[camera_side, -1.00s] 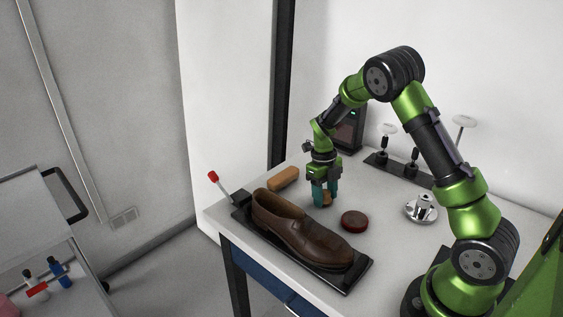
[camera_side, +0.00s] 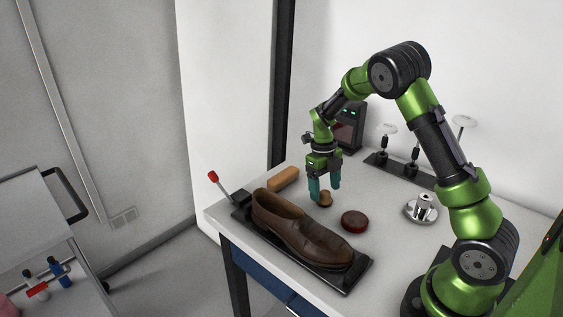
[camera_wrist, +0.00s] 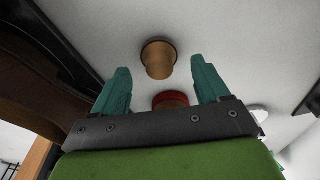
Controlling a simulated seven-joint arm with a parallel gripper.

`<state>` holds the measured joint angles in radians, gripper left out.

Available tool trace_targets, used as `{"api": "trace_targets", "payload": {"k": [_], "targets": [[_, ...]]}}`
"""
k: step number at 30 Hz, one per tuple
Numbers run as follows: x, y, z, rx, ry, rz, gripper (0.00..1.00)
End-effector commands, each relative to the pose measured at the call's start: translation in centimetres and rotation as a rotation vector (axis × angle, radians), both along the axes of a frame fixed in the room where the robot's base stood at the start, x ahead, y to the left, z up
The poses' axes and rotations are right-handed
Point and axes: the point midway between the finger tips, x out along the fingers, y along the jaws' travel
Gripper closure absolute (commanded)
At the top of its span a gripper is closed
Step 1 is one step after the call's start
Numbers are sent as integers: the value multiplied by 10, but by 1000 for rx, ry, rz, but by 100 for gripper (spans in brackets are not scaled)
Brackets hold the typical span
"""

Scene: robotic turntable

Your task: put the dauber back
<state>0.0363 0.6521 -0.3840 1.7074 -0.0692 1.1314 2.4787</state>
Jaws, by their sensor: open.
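The dauber (camera_side: 325,199), a small tan wooden knob-like piece, stands on the white table beside the shoe. In the wrist view the dauber (camera_wrist: 158,62) appears beyond and between the fingertips, clear of both. My gripper (camera_side: 324,188) has teal fingers, is open and empty, and hangs just above the dauber. It also shows in the wrist view (camera_wrist: 160,68). A dark red round tin (camera_side: 354,221) sits to the right of the dauber; part of it shows between the fingers in the wrist view (camera_wrist: 170,99).
A silver fixture (camera_side: 421,209) and a black rack (camera_side: 398,170) with upright tools stand right. The table between is clear.

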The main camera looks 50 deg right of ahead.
Motion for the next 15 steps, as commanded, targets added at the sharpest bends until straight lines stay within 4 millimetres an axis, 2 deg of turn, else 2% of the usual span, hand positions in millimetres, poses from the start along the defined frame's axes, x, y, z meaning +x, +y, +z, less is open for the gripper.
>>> {"api": "trace_targets", "payload": {"k": [3,9,15], "targets": [[5,0,28,-2,-6,2,25],[10,-1,68,-2,-5,1,25],[13,-1,91,0,-3,2,25]]}}
